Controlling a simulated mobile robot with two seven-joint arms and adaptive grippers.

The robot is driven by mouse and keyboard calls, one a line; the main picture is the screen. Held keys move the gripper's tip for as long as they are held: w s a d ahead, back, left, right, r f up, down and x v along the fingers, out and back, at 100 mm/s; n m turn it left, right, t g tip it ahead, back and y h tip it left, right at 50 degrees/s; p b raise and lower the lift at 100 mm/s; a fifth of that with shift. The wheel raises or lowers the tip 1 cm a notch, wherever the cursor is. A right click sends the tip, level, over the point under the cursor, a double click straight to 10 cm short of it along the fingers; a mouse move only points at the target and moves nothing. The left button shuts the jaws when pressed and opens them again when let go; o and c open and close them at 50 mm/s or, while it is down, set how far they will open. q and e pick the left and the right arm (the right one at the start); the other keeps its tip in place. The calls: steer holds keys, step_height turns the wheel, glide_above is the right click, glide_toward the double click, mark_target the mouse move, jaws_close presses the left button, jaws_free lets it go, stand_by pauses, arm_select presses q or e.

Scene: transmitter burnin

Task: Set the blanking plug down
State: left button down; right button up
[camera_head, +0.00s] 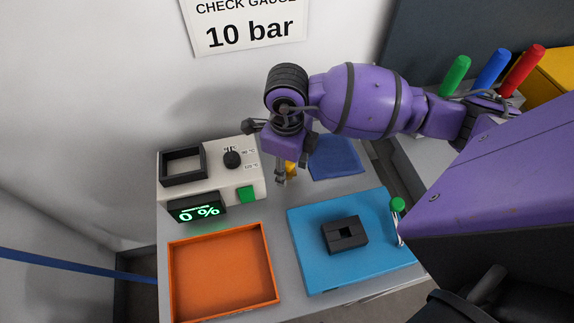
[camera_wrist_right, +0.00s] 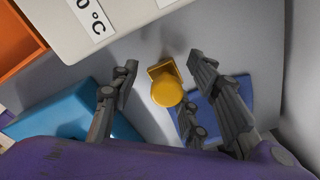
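The yellow blanking plug (camera_head: 291,168) is by the right side of the white control box, partly hidden by my right gripper (camera_head: 284,176). In the right wrist view, the plug (camera_wrist_right: 166,88) shows a round knob and a squarish part behind it, over the grey table top. My right gripper (camera_wrist_right: 167,88) is open, its fingers spread either side of the plug with visible gaps. The plug appears to rest on the table, but its contact is not clear. My left gripper is not in view.
The white control box (camera_head: 213,180) has a black square frame and a display reading 0 %. Coloured handles stand back right.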

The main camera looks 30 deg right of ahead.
mark_target(287, 163)
steer(key=shift+r, duration=0.15)
step_height(287, 163, up, 12)
stand_by(0.5)
steer(key=shift+r, duration=0.1)
